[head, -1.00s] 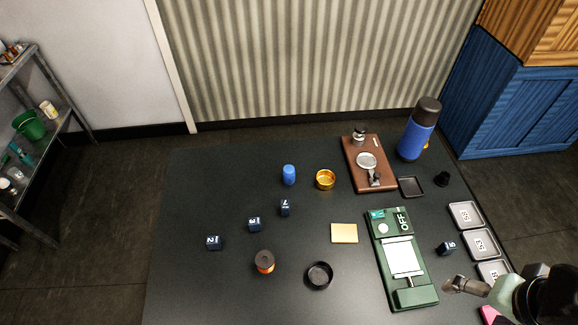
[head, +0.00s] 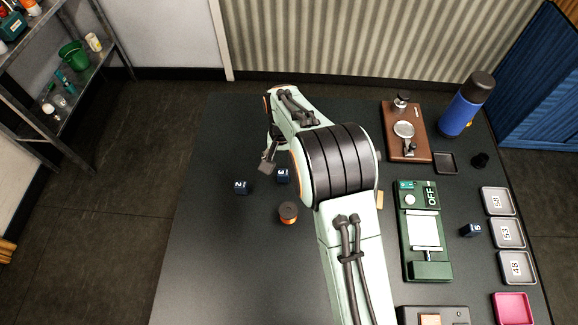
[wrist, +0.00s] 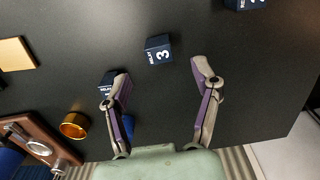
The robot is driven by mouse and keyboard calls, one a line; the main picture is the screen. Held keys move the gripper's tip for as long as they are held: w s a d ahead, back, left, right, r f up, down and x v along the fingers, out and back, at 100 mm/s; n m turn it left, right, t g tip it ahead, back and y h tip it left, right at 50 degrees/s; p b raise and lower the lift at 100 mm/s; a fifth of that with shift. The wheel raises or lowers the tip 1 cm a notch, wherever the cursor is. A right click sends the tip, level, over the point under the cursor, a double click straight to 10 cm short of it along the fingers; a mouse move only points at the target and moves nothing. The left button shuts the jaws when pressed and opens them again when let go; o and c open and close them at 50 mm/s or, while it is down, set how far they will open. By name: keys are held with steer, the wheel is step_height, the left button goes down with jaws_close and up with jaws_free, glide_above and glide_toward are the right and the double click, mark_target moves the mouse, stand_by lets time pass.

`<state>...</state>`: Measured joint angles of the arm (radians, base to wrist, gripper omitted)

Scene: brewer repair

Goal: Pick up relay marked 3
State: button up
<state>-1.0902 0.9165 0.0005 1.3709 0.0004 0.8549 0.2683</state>
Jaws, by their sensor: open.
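The relay marked 3 (head: 283,175) is a small dark blue block on the black table, just right of my gripper (head: 268,161) in the head view. In the wrist view the relay marked 3 (wrist: 158,49) lies ahead of my open gripper (wrist: 156,78), roughly in line with the gap between the fingers and apart from both. Its white 3 faces the camera. Another dark blue relay (wrist: 117,82) is partly hidden by the left finger. The relay marked 2 (head: 242,187) stands to the left and is cut off at the top right of the wrist view (wrist: 243,4).
A blue cylinder (wrist: 128,124) and a gold cup (wrist: 74,125) lie near the left finger in the wrist view. A green tester (head: 425,230) and grey trays (head: 508,233) are to the right. The table's left side is clear.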

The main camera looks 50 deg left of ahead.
mark_target(283, 172)
step_height(283, 172, down, 6)
steer(key=shift+r, duration=0.15)
steer(key=c, duration=1.1)
